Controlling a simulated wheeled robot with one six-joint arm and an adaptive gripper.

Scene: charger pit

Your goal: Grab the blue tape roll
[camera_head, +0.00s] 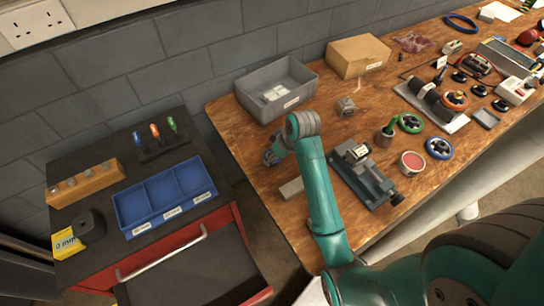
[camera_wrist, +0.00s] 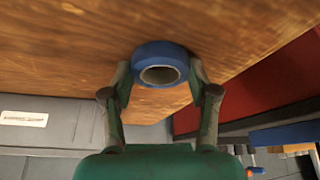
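The blue tape roll (camera_wrist: 160,52) shows in the wrist view against the wooden bench top (camera_wrist: 70,60), its hollow core facing my camera. My gripper (camera_wrist: 160,72) has one finger on each side of it, and both fingertips appear to press on its rim. Whether the roll rests on the bench or is just above it, I cannot tell. In the head view my gripper (camera_head: 272,157) is low over the left part of the bench, in front of the grey bin. I cannot make out the roll there; my gripper and arm hide it.
A grey bin (camera_head: 262,100) stands just behind my gripper. A small vise (camera_head: 362,172) and a ribbed block (camera_head: 291,189) lie to the right and front. A red cart (camera_head: 190,250) with a blue divided tray (camera_head: 135,220) stands left. Other blue ring (camera_head: 439,148) lies right.

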